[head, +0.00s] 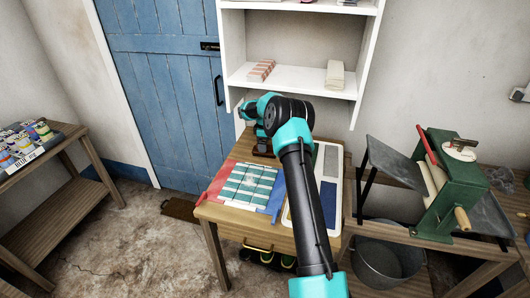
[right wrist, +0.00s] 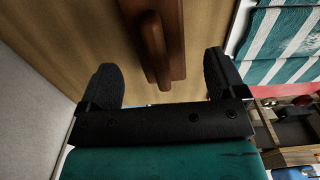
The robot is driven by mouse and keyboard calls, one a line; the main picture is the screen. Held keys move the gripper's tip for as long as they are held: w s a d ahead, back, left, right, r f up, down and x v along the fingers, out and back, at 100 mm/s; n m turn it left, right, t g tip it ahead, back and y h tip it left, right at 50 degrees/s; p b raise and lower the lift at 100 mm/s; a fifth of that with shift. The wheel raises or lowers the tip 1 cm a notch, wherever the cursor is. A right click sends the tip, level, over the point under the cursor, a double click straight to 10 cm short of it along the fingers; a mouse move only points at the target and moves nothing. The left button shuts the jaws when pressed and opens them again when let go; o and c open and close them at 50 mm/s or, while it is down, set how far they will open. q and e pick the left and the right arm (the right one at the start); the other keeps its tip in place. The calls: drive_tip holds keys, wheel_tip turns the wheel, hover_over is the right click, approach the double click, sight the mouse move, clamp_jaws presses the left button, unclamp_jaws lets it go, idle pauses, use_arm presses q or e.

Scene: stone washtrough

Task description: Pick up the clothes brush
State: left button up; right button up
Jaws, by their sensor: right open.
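The clothes brush (right wrist: 168,38) is a brown wooden block with a raised grip in the right wrist view. It lies on the wooden table top, its far end cut off by the frame's top edge. My right gripper (right wrist: 160,62) is open, one finger on either side of the brush, with a gap on both sides. In the head view my right arm reaches over the table and its gripper (head: 263,146) is at the table's back left; the brush is hard to make out there. My left gripper is not in view.
A teal-and-white striped cloth (head: 250,186) with red and blue edges lies in front of the gripper on the table (head: 225,216). A pale tray (head: 345,200) is to its right. A shelf (head: 300,82) stands behind. A green mangle (head: 445,185) and bucket (head: 385,262) are right.

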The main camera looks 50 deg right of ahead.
wheel_tip(320, 180, down, 3)
drive_tip(key=shift+d+f, duration=0.1)
drive_tip(key=shift+f, duration=0.1)
idle(0.4)
drive_tip(key=c, duration=1.1)
